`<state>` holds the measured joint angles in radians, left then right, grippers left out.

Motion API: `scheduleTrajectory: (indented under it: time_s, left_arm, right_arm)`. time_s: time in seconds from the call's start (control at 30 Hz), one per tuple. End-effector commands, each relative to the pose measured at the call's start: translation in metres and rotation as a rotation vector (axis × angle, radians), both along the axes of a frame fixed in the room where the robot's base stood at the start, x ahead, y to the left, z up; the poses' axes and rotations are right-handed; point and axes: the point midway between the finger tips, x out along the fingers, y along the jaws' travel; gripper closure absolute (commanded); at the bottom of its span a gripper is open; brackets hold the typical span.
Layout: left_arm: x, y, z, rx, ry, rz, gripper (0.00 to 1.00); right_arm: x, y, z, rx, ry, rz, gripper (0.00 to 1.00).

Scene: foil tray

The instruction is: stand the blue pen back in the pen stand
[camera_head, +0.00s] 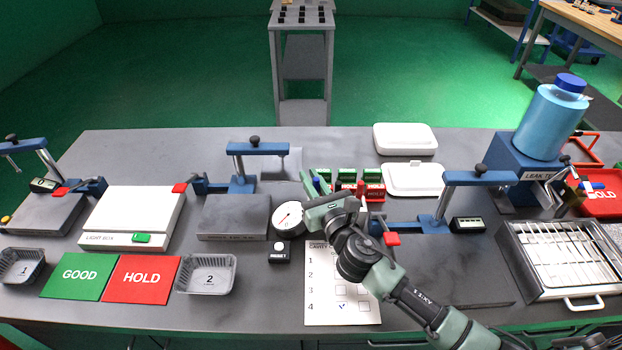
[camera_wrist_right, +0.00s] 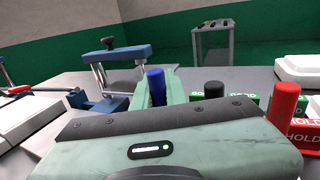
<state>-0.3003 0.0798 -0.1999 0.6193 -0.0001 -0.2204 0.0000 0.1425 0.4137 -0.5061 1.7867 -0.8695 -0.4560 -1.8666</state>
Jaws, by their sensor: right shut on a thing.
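The blue pen (camera_head: 316,184) stands roughly upright between the fingers of my right gripper (camera_head: 318,187), which is shut on it. In the right wrist view the blue pen's top (camera_wrist_right: 156,86) shows above the gripper body. A black-topped pen (camera_wrist_right: 213,90) and a red pen (camera_wrist_right: 285,102) stand to its right, in line with it; the red pen also shows in the head view (camera_head: 360,188). The pen stand is hidden behind my gripper, so I cannot tell whether the blue pen's lower end is in it. My left gripper is not in view.
Green blocks (camera_head: 346,175) and a red HOLD block (camera_head: 376,192) lie close behind the pens. A round dial gauge (camera_head: 288,217) is just left of my right gripper. A blue clamp fixture (camera_head: 440,205) stands to the right, and another (camera_head: 243,183) to the left.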

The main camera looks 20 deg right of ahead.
Motion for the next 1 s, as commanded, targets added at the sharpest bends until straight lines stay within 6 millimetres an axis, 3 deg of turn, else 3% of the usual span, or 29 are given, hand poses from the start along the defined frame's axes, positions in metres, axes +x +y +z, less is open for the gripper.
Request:
scheduleTrajectory:
  time_s: [0.83,0.87,0.93,1.0]
  left_arm:
    - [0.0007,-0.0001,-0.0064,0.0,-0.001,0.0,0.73]
    - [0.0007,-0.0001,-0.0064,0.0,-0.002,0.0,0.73]
    - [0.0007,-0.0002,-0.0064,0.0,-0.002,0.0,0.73]
    - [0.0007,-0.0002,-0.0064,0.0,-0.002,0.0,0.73]
  right_arm:
    - [0.0,0.0001,-0.0101,0.001,0.0,0.0,1.0]
    - [0.0,0.0001,-0.0101,0.001,0.0,0.0,0.82]
    - [0.0,0.0001,-0.01,0.001,0.0,0.0,0.62]
    - [0.0,0.0001,-0.01,0.0,0.0,0.0,0.62]
